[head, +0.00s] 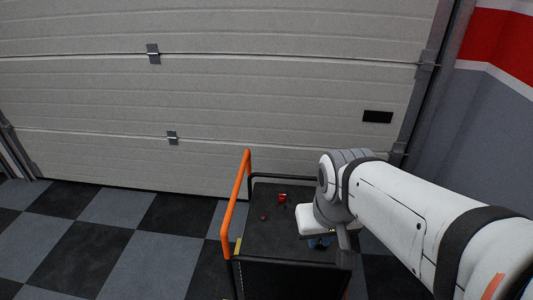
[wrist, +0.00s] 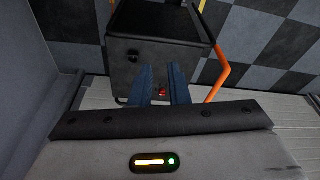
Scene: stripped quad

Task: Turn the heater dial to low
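I cannot pick out a heater or its dial with certainty. A dark cart (head: 265,240) with an orange handle stands before the garage door; it also shows in the wrist view (wrist: 175,62). In the wrist view a small round dark knob-like thing (wrist: 133,57) is on its dark surface, left of my fingers; I cannot tell what it is. My gripper (head: 320,242) is over the right side of the cart. In the wrist view my gripper (wrist: 163,78) has its two blue fingers apart, with nothing held between them.
A small red thing (head: 282,197) and a smaller red thing (head: 263,218) lie on the cart top. The orange handle (head: 234,200) rises at the cart's left. The garage door (head: 200,90) is close behind. The checkered floor (head: 100,235) to the left is clear.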

